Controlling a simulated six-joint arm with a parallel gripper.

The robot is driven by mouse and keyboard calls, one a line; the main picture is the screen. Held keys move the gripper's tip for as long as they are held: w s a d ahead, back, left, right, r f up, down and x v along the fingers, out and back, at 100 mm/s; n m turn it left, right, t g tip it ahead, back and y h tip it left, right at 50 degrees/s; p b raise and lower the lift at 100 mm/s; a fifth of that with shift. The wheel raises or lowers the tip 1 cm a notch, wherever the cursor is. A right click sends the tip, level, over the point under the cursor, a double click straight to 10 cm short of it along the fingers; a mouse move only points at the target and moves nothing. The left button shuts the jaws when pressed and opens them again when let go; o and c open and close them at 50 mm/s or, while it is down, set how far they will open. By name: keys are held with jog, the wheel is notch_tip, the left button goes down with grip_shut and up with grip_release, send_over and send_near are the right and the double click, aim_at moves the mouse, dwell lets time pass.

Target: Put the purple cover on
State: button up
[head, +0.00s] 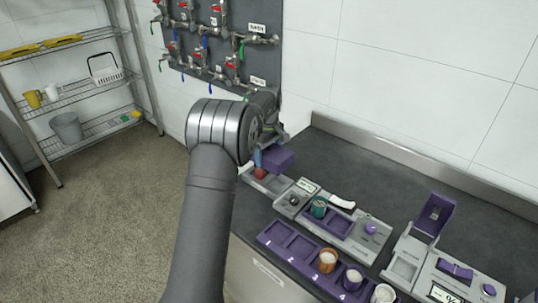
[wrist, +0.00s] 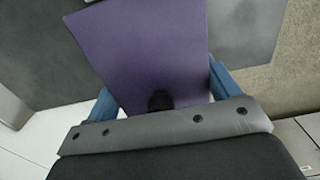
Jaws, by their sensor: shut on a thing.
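The purple cover (head: 279,158) is held up at the end of my arm, above the left end of the counter. In the wrist view the cover (wrist: 150,45) is a flat purple panel between the two blue fingers of my gripper (wrist: 163,90). My gripper (head: 262,157) is shut on it. A dark round knob or hole shows at the cover's near edge. A grey station with a reddish round part (head: 261,173) is just below the cover; whether they touch I cannot tell. My arm hides part of that station.
A purple numbered tray (head: 270,237) holds several cups along the counter front. Grey devices with a green cup (head: 319,207) and an upright purple lid (head: 434,214) stand to the right. A pipe panel (head: 228,30) is on the wall behind. The back of the counter is clear.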

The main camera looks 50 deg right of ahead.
aim_at(269, 177)
jog(key=shift+f, duration=3.9)
jog(key=shift+f, duration=0.25)
jog(key=o, duration=0.9)
jog(key=shift+r, duration=3.55)
